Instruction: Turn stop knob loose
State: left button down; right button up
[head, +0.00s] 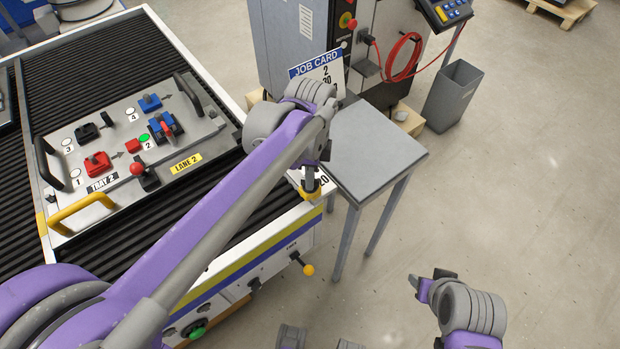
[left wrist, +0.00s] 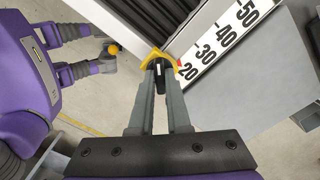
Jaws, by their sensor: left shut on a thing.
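The yellow stop (head: 311,190) sits at the near right corner of the bench, by the 20 mark of a scale. In the left wrist view the yellow stop (left wrist: 151,56) shows just beyond my fingertips, with a small dark knob (left wrist: 160,84) between the fingers. My left gripper (left wrist: 159,72) is shut on this knob; its fingers hide the knob's sides. In the head view my left arm hides much of the corner. My right gripper (head: 433,281) hangs over bare floor at the lower right, apart from everything; its jaw opening is unclear.
The number scale (left wrist: 219,45) runs along the bench edge. A grey side table (head: 372,150) stands close to the corner. A lever with a yellow ball (head: 308,270) sticks out of the bench front. The fixture tray (head: 115,185) lies on the slatted top. Floor at right is clear.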

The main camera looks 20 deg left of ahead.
pick_arm(q)
jog(key=shift+n, duration=1.2)
jog(key=shift+n, duration=0.9)
jog(key=n, duration=0.3)
jog(key=shift+n+p, duration=0.35)
jog(key=shift+n, duration=0.05)
jog(key=shift+n, duration=0.4)
jog(key=c, duration=0.9)
grip_release()
jog(key=shift+r, duration=0.1)
